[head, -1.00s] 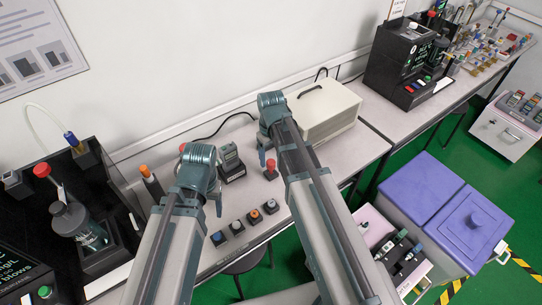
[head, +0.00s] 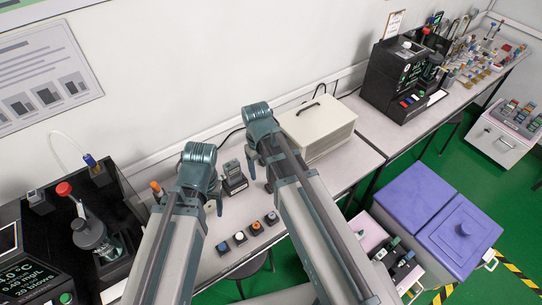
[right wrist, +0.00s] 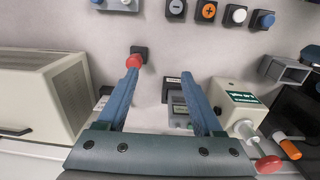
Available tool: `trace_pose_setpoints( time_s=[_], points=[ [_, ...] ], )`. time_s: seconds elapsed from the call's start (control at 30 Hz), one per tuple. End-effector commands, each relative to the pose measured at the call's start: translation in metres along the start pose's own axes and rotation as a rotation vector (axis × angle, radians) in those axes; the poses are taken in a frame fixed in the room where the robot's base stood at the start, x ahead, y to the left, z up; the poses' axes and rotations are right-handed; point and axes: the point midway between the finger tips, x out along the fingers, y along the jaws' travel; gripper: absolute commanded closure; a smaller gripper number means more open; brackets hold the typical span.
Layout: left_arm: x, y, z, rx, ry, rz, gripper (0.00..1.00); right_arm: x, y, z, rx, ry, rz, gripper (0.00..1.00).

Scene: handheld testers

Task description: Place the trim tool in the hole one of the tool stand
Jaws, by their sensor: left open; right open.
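I cannot surely tell which thing is the trim tool or the tool stand. A red-topped piece (right wrist: 133,62) with a small black base stands on the bench, close to one fingertip of my right gripper (right wrist: 160,76) in the right wrist view. That gripper is open, with nothing between its fingers. In the head view my right gripper (head: 262,165) hangs over the bench and largely hides this piece. An orange-capped tool (head: 156,187) is left of my left gripper (head: 205,200); it also shows in the right wrist view (right wrist: 290,149). My left gripper is open, and its far finger is hidden.
A grey handheld tester (head: 234,178) stands between the grippers. A row of round buttons (head: 256,227) lies along the front edge. A beige box (head: 316,125) stands at the right and a black instrument (head: 90,235) at the left. Clear bench (head: 228,215) lies between.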

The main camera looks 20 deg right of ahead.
Motion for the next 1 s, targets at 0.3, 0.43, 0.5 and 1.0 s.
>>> trace_pose_setpoints(
  time_s=[0.3, 0.43, 0.5, 1.0],
  points=[
    [0.000, 0.000, 0.000, 0.000, 0.000, 0.000, 0.33, -0.002, -0.087, 0.072, 0.009, -0.032, 0.065, 0.32],
    [0.000, 0.000, 0.000, 0.000, 0.000, 0.000, 0.33, -0.002, -0.092, 0.075, 0.014, -0.035, 0.071, 0.32],
    [0.000, 0.000, 0.000, 0.000, 0.000, 0.000, 0.33, -0.002, -0.092, 0.074, 0.015, -0.035, 0.070, 0.32],
    [0.000, 0.000, 0.000, 0.000, 0.000, 0.000, 0.33, -0.002, -0.091, 0.074, 0.014, -0.034, 0.070, 0.32]
  ],
)
